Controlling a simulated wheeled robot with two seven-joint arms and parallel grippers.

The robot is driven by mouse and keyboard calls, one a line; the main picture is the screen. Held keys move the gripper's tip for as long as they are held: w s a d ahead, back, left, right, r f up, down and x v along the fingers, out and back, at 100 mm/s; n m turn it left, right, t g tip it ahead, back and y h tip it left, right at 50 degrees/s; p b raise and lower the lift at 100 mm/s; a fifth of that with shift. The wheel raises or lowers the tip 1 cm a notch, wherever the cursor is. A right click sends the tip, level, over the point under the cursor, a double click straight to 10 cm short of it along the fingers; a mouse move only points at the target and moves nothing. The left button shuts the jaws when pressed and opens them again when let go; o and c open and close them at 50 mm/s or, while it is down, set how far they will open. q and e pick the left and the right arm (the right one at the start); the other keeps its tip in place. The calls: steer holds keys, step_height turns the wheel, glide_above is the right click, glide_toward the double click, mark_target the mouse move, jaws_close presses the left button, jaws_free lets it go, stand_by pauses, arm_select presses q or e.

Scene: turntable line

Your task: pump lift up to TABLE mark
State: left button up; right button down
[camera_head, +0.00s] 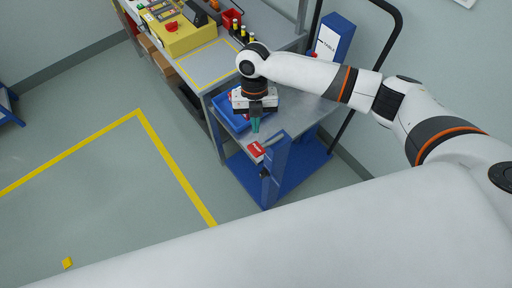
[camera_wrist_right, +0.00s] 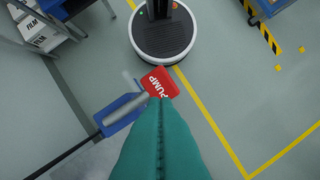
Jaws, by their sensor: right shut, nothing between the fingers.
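The lift is a cart with a grey top (camera_head: 292,122) and a blue base (camera_head: 305,170). Its red pump pad (camera_head: 256,149), lettered PUMP, sits by the blue post (camera_head: 275,172) at the near edge. In the right wrist view the red pad (camera_wrist_right: 160,82) is just beyond the fingertips, at the end of a grey lever (camera_wrist_right: 126,109). A white label reading TABLE (camera_head: 326,43) is on the blue upright (camera_head: 338,35) at the back. My right gripper (camera_head: 255,130) points down close to the pad, shut and empty; I cannot tell if it touches. My left gripper is out of view.
A blue bin (camera_head: 229,117) with things in it stands on the lift top, partly behind my right gripper. A grey workbench (camera_head: 205,78) with a yellow box (camera_head: 184,38) is beside the lift. Yellow-lined floor (camera_head: 110,190) at the left is mostly clear.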

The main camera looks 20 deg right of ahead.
mark_target(256, 147)
steer(key=shift+b+x, duration=1.85)
steer(key=shift+x, duration=1.1)
